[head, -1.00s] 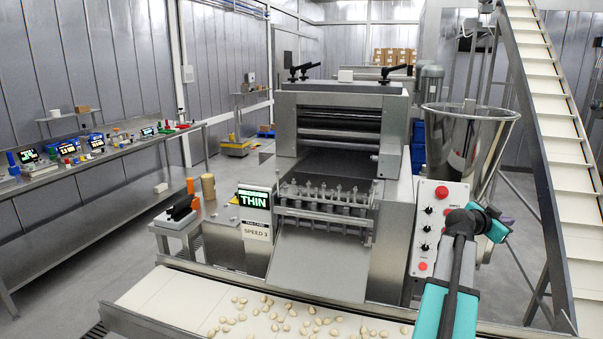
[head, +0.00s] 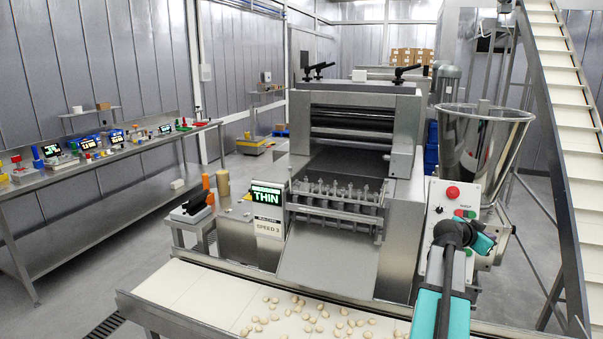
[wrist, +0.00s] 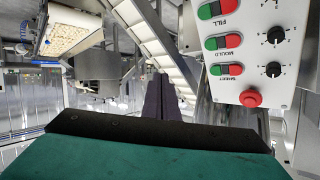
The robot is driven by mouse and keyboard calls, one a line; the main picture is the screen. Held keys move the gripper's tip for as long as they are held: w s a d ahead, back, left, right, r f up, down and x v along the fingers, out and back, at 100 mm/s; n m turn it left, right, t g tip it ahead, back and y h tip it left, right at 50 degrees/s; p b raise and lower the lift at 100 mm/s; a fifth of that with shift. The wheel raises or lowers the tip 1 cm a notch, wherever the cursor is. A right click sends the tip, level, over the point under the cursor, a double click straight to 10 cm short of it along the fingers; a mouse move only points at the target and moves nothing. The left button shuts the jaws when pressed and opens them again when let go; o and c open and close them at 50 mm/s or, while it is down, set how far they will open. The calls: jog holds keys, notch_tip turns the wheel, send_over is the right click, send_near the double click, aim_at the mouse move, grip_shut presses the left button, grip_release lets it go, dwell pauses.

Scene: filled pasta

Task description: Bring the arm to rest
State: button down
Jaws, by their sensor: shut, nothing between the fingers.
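My arm shows at the lower right of the head view, a teal link with a black elbow and a teal wrist part in front of the control panel (head: 437,205). The fingers are hard to make out there. In the wrist view my gripper (wrist: 164,80) has its two dark fingers together, shut and empty, pointing away from the camera. The panel (wrist: 245,50) is to the right of the fingers, with red and green FILL, MOULD and SHEET buttons, black knobs and a red mushroom button (wrist: 251,98). The fingers appear apart from the panel.
The pasta machine (head: 345,150) fills the middle, its display reading THIN, SPEED 3. Filled pasta (head: 310,318) lies on the pale belt (head: 185,292) in front. A steel hopper (head: 480,150) and an inclined conveyor (head: 560,80) stand at the right. A bench (head: 110,160) with devices is at the left.

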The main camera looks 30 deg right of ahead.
jog(key=w+a+f+n+t+y, duration=0.1)
jog(key=w+a+f+n+y, duration=0.15)
jog(key=w+a+f, duration=0.65)
jog(key=w+a+f+n+t+y, duration=0.15)
jog(key=w+a+f+n, duration=0.35)
jog(key=a, duration=0.7)
jog(key=w+a+f+n+t+y, duration=0.1)
jog(key=w+a+f+n+y, duration=0.15)
jog(key=w+a+f, duration=0.65)
jog(key=s+a+f+n+g+y, duration=0.1)
jog(key=a+f+n+y, duration=0.3)
jog(key=a, duration=0.8)
jog(key=a+f+n, duration=0.1)
jog(key=a+f, duration=0.5)
jog(key=a, duration=0.6)
jog(key=s+a+f+n+g+y, duration=0.1)
jog(key=a+f+n+y, duration=0.15)
jog(key=a+f, duration=0.7)
jog(key=s+a+r+n+g, duration=0.1)
jog(key=s+a+n, duration=0.25)
jog(key=a, duration=0.85)
jog(key=s+f+g+b, duration=0.5)
jog(key=s+f+b, duration=0.5)
jog(key=s+f, duration=1.6)
jog(key=shift+d+f+m+g+y, duration=0.35)
jog(key=shift+f+m+y, duration=0.05)
jog(key=shift+f, duration=0.55)
